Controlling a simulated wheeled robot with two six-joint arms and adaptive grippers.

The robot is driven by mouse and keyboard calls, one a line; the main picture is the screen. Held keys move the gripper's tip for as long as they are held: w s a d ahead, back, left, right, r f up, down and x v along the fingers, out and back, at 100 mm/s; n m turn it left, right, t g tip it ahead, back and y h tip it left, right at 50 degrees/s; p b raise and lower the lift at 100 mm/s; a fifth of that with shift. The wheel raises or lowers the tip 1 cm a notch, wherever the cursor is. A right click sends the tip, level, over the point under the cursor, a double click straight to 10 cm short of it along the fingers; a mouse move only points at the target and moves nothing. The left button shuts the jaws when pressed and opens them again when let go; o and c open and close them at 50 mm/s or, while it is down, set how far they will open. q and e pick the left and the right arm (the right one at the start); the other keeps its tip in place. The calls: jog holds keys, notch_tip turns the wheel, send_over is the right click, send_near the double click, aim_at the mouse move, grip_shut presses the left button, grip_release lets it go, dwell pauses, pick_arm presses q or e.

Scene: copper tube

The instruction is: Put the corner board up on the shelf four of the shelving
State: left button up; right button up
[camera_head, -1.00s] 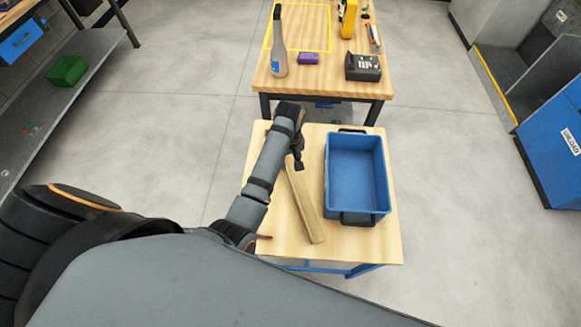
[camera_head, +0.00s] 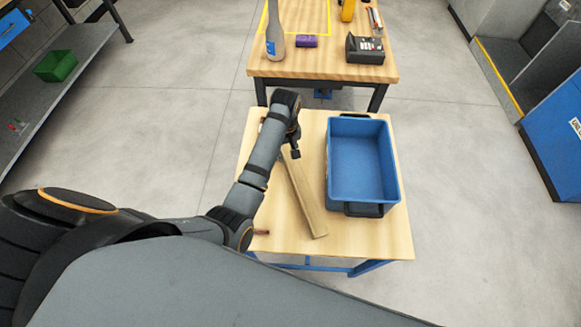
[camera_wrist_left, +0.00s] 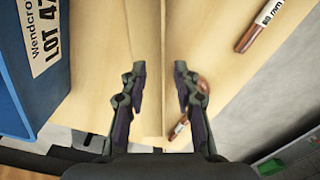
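The corner board (camera_head: 308,200) is a long, narrow beige strip lying on the light wooden table, left of the blue bin. My left gripper (camera_head: 296,152) is at the board's far end, pointing down. In the left wrist view its two fingers (camera_wrist_left: 158,100) are apart, one on each side of the board's edge; I cannot tell if they touch it. My right gripper is out of view. No shelf that I can identify as shelf four shows.
A blue bin (camera_head: 362,162) stands on the table (camera_head: 262,215) close to the board. Copper tubes lie on the table, one labelled (camera_wrist_left: 258,25). A second table (camera_head: 330,71) with a bottle and tools stands beyond. A low grey shelf (camera_head: 60,88) holds a green bin (camera_head: 56,66).

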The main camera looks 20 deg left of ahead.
aim_at(285, 160)
pick_arm(q)
jog(key=f, duration=0.5)
jog(key=shift+w+a, duration=0.1)
jog(key=shift+a, duration=0.2)
grip_shut()
jog(key=shift+r, duration=0.1)
